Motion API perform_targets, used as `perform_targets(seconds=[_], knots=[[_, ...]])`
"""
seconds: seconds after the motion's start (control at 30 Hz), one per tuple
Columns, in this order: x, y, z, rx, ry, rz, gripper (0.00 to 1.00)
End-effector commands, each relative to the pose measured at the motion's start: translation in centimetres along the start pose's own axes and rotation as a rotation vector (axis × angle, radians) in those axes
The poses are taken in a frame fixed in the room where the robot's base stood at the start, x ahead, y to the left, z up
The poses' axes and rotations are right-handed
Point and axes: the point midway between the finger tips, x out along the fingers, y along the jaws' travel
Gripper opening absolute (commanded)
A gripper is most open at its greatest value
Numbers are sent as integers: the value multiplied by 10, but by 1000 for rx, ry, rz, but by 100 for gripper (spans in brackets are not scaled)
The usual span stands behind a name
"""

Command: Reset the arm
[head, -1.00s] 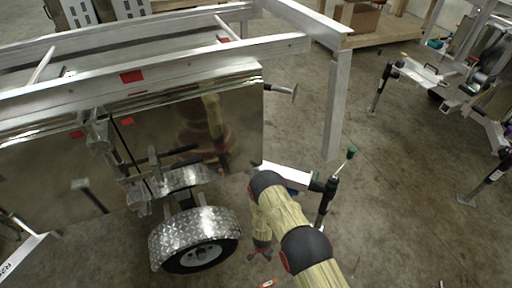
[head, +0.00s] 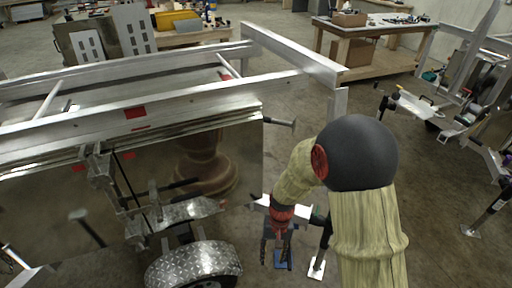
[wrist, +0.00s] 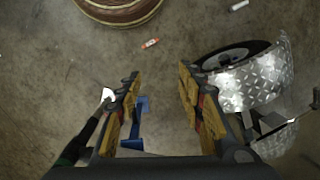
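My arm rises at the right of the trailer in the head view, with a big dark elbow joint. From there it bends down to my gripper (head: 276,246), which points at the floor beside the wheel fender. In the wrist view my gripper (wrist: 160,85) has its two yellow-padded fingers wide apart with only floor between their tips. Nothing is held. The fender and wheel (wrist: 240,75) show just right of the fingers, and a blue part (wrist: 136,125) shows beyond and between them.
The aluminium trailer (head: 150,98) fills the left, its diamond-plate fender (head: 195,265) close to my gripper. A jack stand with a white foot (head: 317,268) is near my arm. A workbench (head: 375,62) stands far behind.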

Motion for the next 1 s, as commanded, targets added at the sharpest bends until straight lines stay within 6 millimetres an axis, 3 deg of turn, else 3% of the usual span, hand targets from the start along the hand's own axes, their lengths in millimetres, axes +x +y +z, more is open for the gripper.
perform_targets(seconds=[0.03,0.1,0.4,0.7,1.0], knots=[[-23,5,10,-20,9,1,38],[-48,13,26,-50,13,7,38],[-139,47,92,-135,70,40,38],[-207,78,150,-144,207,69,38],[-267,98,189,-116,437,74,38]])
